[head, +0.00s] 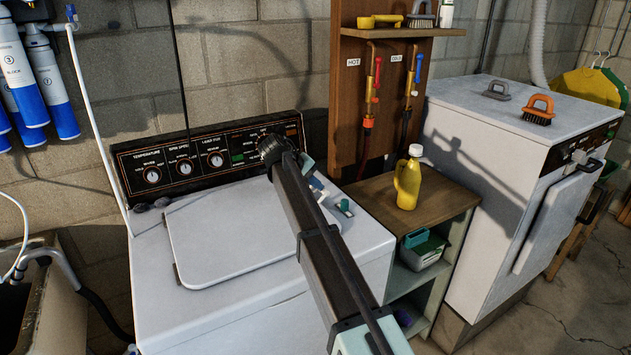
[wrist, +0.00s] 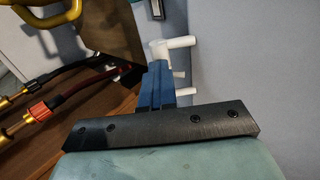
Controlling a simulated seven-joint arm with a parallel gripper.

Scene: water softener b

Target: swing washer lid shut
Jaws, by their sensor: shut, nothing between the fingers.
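The washer (head: 230,318) stands in the middle of the head view. Its white lid (head: 225,235) looks flat on the top, with its outline showing; a small gap under it cannot be ruled out. My arm crosses in front of the lid's right side and hides it. My gripper (head: 318,186) is partly hidden behind my arm, by the lid's right side. In the wrist view my gripper's blue fingers (wrist: 160,72) are together, with nothing seen between them. White peg-like parts show at their tips. Contact with the washer cannot be told.
The control panel (head: 205,155) rises behind the lid. To the right are a wooden-topped shelf (head: 378,197) with a yellow bottle (head: 408,180), and a second white machine (head: 490,170). Red and black hoses (head: 367,145) hang behind the shelf. A sink (head: 60,310) is at left.

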